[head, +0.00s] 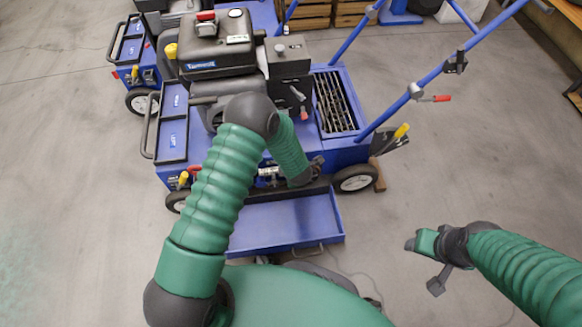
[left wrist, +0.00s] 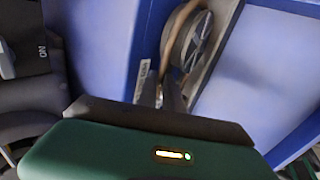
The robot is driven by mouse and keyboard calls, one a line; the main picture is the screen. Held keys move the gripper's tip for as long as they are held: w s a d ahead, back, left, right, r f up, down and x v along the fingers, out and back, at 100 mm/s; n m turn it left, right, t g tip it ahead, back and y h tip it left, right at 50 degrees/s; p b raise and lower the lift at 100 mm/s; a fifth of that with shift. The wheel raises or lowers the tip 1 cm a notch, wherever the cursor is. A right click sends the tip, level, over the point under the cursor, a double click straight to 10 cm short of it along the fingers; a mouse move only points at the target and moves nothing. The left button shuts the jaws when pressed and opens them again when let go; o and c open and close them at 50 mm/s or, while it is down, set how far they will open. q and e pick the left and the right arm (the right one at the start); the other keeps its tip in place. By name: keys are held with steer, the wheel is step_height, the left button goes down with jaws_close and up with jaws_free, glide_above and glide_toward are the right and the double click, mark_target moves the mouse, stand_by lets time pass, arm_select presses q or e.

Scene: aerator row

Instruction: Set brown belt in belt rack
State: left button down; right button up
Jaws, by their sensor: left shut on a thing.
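The brown belt (left wrist: 177,20) shows in the left wrist view as a tan strip curving beside a grey pulley (left wrist: 188,42). My left gripper (left wrist: 172,97) is shut on its lower end, close to the blue machine housing. In the head view my left gripper (head: 315,165) is at the front side of the near blue aerator (head: 345,152), mostly hidden by my forearm; the belt cannot be made out there. My right gripper (head: 424,264) is open and empty above the floor at right. Two labelled blue trays (head: 188,125) sit on the aerator's left end; I cannot tell which part is the belt rack.
A blue shallow tray (head: 327,232) extends low in front of the aerator. The black engine (head: 215,50) and long blue handle bars (head: 422,82) rise above it. Another aerator (head: 143,72) stands behind at left.

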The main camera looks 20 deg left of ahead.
arm_select(q)
steer(key=shift+s+d, duration=0.1)
steer(key=shift+s, duration=0.05)
steer(key=shift+s+d, duration=0.45)
steer(key=shift+s, duration=0.3)
steer(key=shift+s+d, duration=0.4)
steer(key=shift+s, duration=0.4)
steer(key=shift+s+d+p, duration=0.2)
steer(key=shift+s+p, duration=0.05)
steer(key=shift+p, duration=0.05)
steer(key=c, duration=2.1)
jaws_free()
jaws_close()
